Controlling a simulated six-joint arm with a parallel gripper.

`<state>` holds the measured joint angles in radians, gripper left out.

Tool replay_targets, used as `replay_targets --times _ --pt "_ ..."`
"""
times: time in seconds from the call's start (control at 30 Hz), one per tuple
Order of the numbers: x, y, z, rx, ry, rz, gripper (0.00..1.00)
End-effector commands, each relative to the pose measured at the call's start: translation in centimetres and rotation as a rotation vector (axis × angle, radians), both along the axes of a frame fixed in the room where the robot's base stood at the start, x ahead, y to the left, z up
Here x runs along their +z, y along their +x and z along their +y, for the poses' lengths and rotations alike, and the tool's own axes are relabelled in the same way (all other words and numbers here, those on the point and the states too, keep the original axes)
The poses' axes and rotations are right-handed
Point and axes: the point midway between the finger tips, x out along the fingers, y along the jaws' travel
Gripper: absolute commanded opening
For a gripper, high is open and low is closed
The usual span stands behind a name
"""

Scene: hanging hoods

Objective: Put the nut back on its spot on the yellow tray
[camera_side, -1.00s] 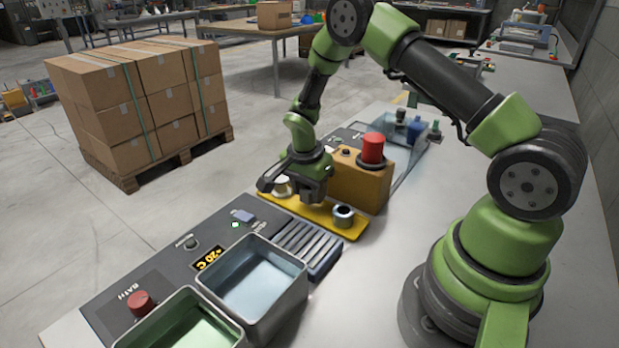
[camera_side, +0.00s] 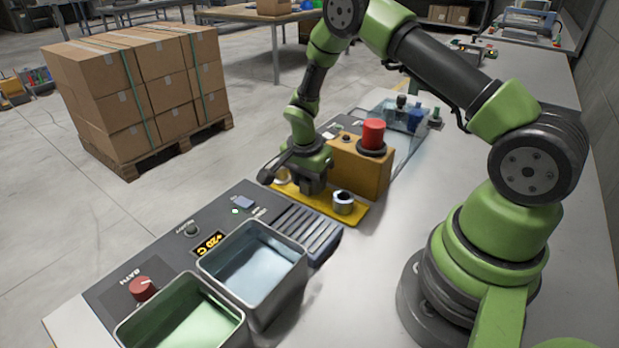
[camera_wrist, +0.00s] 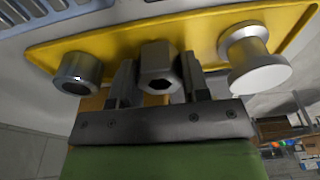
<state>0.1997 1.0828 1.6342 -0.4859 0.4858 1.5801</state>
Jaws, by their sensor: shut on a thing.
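My gripper (camera_wrist: 160,82) is shut on a dark metal hex nut (camera_wrist: 158,68), which sits between the two fingers in the wrist view. In the side view my gripper (camera_side: 313,187) is over the middle of the yellow tray (camera_side: 352,221), and the nut cannot be made out there. The tray (camera_wrist: 205,32) lies behind the nut in the wrist view. I cannot tell whether the nut touches the tray. A metal ring (camera_wrist: 77,72) and a pale spool-shaped piece (camera_wrist: 253,60) stand on the tray on either side of the nut. In the side view the ring (camera_side: 343,202) is right of my gripper.
An orange-brown box with a red button (camera_side: 373,134) stands close behind the tray. A grey ribbed block (camera_side: 302,232) and two open baths, one bluish (camera_side: 252,272) and one green (camera_side: 185,322), are in front. The bench right of the tray is clear.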

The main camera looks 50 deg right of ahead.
Motion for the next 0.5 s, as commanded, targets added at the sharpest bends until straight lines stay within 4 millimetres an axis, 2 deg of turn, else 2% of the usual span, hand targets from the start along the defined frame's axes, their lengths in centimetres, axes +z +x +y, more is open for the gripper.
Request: replay_targets --times 0.2,0.23,0.33,0.37,0.5 --pt "-0.48 -0.01 0.0 0.001 0.0 0.0 0.13" --pt "-0.49 0.0 0.0 0.001 0.0 0.0 0.45" --pt "-0.45 0.01 -0.01 0.001 0.0 0.0 0.68" --pt "-0.45 0.01 -0.01 0.001 0.0 0.0 0.72" --pt "-0.45 0.01 -0.01 0.001 0.0 0.0 0.72"
